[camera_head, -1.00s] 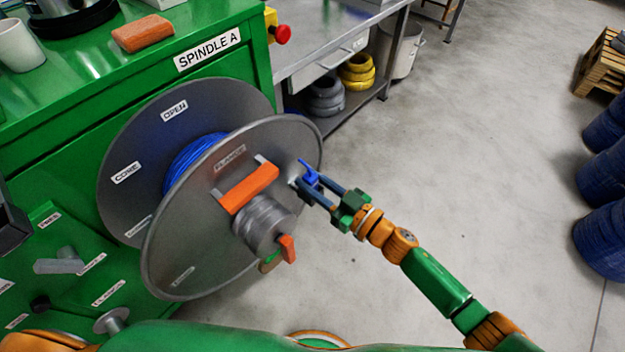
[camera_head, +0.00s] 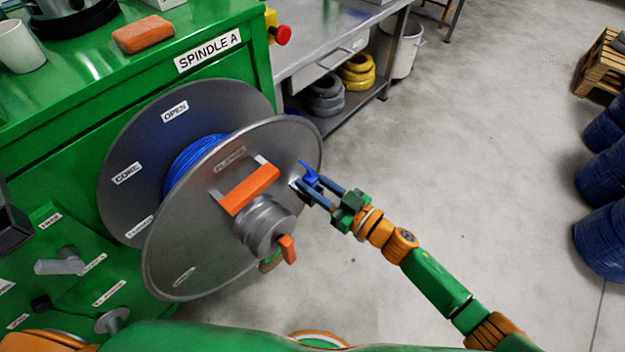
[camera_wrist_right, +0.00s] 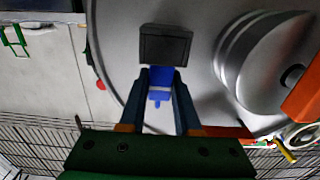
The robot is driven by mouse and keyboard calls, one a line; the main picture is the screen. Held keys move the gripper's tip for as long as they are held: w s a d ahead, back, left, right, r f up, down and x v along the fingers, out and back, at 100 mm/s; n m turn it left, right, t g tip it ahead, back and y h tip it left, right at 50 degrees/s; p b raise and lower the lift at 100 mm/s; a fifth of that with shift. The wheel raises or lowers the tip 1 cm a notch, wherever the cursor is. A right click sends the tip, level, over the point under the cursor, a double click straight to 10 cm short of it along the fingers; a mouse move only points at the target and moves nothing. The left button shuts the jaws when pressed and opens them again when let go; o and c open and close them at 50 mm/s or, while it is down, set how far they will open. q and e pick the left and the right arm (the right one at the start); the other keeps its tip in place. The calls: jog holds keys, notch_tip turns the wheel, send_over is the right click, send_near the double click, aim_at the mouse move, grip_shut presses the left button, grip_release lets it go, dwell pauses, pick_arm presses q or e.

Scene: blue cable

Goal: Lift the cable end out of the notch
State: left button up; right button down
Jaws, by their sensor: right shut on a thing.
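The blue cable is wound between the grey rear disc and the grey front flange (camera_head: 215,225) of the spindle; its coil (camera_head: 193,160) shows in the gap. A short blue cable end (camera_head: 305,170) stands at the flange's right rim. My right gripper (camera_head: 312,184) is shut on the cable end, with its fingers beside the rim. In the right wrist view the fingers (camera_wrist_right: 160,95) are on either side of the blue end (camera_wrist_right: 160,78), just below a dark block (camera_wrist_right: 165,45) on the flange. Whether the end is still seated in the notch cannot be told. My left gripper is not seen.
An orange handle (camera_head: 249,190) and a grey hub (camera_head: 264,226) with an orange lever (camera_head: 287,249) stick out from the flange. The green machine (camera_head: 60,150) stands behind at left. A metal bench (camera_head: 330,50) is at the back.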

jog(key=shift+r+p, duration=0.9)
jog(key=shift+r, duration=0.1)
dwell(0.3)
jog(key=shift+r+p, duration=2.8)
jog(key=shift+p, duration=0.1)
jog(key=shift+f, duration=0.1)
